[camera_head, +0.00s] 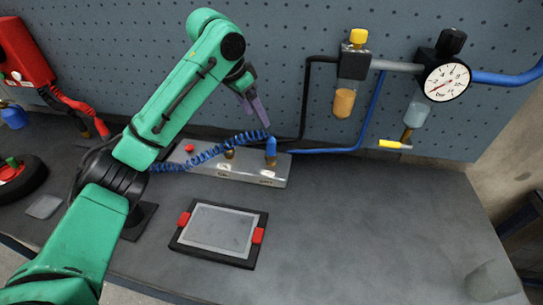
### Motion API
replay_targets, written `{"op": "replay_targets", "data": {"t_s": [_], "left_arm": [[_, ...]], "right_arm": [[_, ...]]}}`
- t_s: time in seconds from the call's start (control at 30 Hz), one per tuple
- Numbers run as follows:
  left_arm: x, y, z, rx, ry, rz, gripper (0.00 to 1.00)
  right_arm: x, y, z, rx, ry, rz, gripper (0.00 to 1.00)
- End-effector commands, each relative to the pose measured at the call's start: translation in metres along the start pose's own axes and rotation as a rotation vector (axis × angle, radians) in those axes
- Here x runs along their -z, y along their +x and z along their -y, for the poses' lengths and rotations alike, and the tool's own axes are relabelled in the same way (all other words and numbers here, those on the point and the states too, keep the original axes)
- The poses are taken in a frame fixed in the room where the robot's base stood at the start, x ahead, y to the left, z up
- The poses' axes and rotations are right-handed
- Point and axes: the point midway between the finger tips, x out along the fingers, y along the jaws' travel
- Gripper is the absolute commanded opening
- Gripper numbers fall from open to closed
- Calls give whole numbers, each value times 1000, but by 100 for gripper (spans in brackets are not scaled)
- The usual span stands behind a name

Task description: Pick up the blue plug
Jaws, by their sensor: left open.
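A blue plug (271,147) stands upright on the right part of a silver metal block (222,171) at the back of the bench. My left gripper (256,113) is open, above and slightly left of the plug, with its fingers pointing down toward it. A small gap seems to remain between the fingertips and the plug. The fingers appear empty. My right gripper is not in view.
A black-framed tablet with red grips (222,229) lies in front. A pressure gauge (447,82) and filter bowl (344,102) hang on the pegboard. The bench's right side (390,220) is clear.

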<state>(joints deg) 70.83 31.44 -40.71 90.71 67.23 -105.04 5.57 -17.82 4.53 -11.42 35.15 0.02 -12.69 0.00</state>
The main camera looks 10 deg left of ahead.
Motion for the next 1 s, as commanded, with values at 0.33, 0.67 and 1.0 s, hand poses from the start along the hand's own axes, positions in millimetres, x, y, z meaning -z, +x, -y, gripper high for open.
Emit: {"op": "replay_targets", "data": {"t_s": [0.33,0.67,1.0], "left_arm": [[-1,63,0,-2,-2,6,74],[-4,116,1,-2,-2,5,74],[-6,149,2,1,1,-1,74]], "right_arm": [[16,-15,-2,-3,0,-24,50],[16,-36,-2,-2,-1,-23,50],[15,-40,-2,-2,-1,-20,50]]}}
